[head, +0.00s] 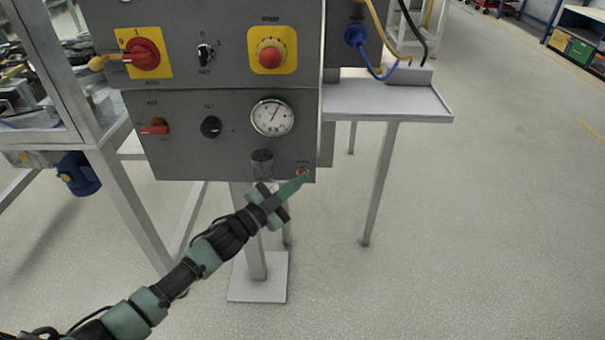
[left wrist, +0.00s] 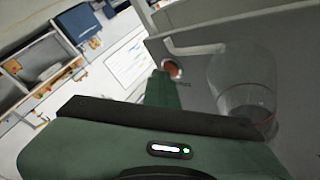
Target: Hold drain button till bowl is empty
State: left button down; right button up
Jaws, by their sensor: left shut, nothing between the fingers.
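The drain button (head: 304,171) is a small orange-red button low at the right corner of the grey panel. It also shows in the left wrist view (left wrist: 173,69), right by my fingertips. My left gripper (head: 302,177) is shut and empty, its green tips at the button; whether they touch or press it I cannot tell. My right gripper is not in view.
A round gauge (head: 272,117) sits above the bowl. The panel also carries a red switch (head: 154,127), a black knob (head: 211,127) and a red emergency stop (head: 270,56). A grey side table (head: 385,100) stands at right. Floor to the right is clear.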

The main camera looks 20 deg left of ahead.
pick_arm(q)
jog(key=shift+s, duration=0.15)
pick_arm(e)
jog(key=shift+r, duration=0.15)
pick_arm(q)
jog(key=shift+s+d+p, duration=0.25)
jog(key=shift+s+p, duration=0.3)
jog(key=shift+s, duration=0.1)
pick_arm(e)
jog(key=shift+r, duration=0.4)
pick_arm(q)
jog(key=shift+s+d+p, duration=0.25)
jog(key=shift+s+p, duration=0.2)
jog(key=shift+s, duration=0.35)
jog(key=shift+s+d+p, duration=0.2)
jog(key=shift+s+p, duration=0.2)
jog(key=shift+s, duration=0.4)
jog(key=shift+s+d+p, duration=0.25)
jog(key=shift+s+p, duration=0.2)
jog(key=shift+s, duration=0.35)
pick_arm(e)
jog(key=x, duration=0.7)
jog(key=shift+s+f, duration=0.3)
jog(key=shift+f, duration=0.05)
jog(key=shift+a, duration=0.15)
